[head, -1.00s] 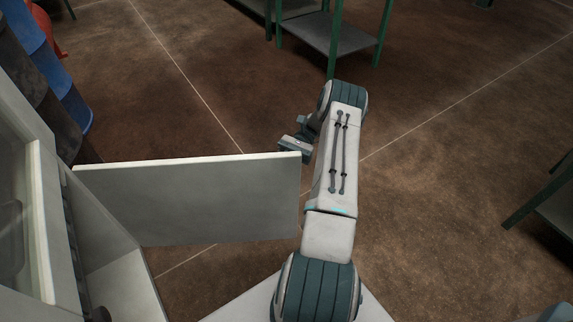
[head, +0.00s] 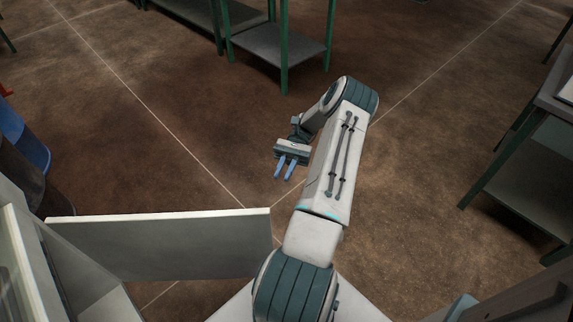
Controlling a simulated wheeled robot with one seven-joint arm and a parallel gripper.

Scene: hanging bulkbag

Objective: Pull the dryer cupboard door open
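The cupboard door (head: 165,247) is a flat pale panel. It stands swung out from the grey-white cupboard (head: 75,265) at the lower left, with its free edge near my arm. The cupboard's inside shows partly behind the door's left end. My gripper (head: 284,178) is beyond and above the door's free end in the picture, apart from it. Its two blue fingers are spread with a gap between them, and nothing is held. No handle shows on the visible face of the door.
Blue and dark bins (head: 28,140) stand at the left edge. A green-legged table with a grey shelf (head: 275,50) is at the back. Another green-legged bench (head: 530,165) is at the right. The brown floor between them is clear.

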